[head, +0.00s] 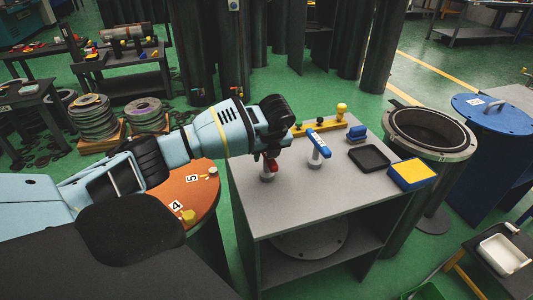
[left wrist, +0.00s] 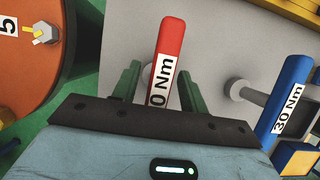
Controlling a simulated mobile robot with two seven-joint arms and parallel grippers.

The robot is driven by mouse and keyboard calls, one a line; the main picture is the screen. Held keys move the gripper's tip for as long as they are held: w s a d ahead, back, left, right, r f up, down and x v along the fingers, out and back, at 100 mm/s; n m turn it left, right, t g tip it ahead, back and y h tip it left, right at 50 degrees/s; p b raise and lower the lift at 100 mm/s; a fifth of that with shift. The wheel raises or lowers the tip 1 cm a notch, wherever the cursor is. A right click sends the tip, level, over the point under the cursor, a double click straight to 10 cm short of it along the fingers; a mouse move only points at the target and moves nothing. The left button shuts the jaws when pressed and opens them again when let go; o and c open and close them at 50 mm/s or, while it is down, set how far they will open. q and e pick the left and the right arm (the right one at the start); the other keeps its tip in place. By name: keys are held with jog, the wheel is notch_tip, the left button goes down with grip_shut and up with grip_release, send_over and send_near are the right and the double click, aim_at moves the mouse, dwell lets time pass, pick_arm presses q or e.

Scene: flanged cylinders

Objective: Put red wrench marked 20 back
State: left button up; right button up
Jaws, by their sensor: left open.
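The red wrench (head: 271,164) is at its grey holder on the left part of the grey table (head: 330,185). In the left wrist view the red wrench (left wrist: 171,50) bears a white label reading "0 Nm"; the rest of the label is hidden. My left gripper (left wrist: 160,72) is open, with its two green fingers on either side of the red handle, apart from it. A blue wrench (head: 318,144) sits on its own holder to the right. In the left wrist view the blue wrench (left wrist: 291,95) is labelled "30 Nm". My right gripper is not in view.
A yellow bar tool (head: 317,127), a black tray (head: 369,158) and a blue-yellow box (head: 411,174) lie on the table. A round orange table (head: 200,190) with labels 4 and 5 stands left. A flanged cylinder (head: 463,152) stands right.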

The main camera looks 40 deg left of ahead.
pick_arm(q)
jog(key=v, duration=0.7)
jog(key=shift+w+d+r, duration=0.15)
jog(key=shift+d+r, duration=0.1)
jog(key=shift+r, duration=0.1)
jog(key=shift+f, duration=0.1)
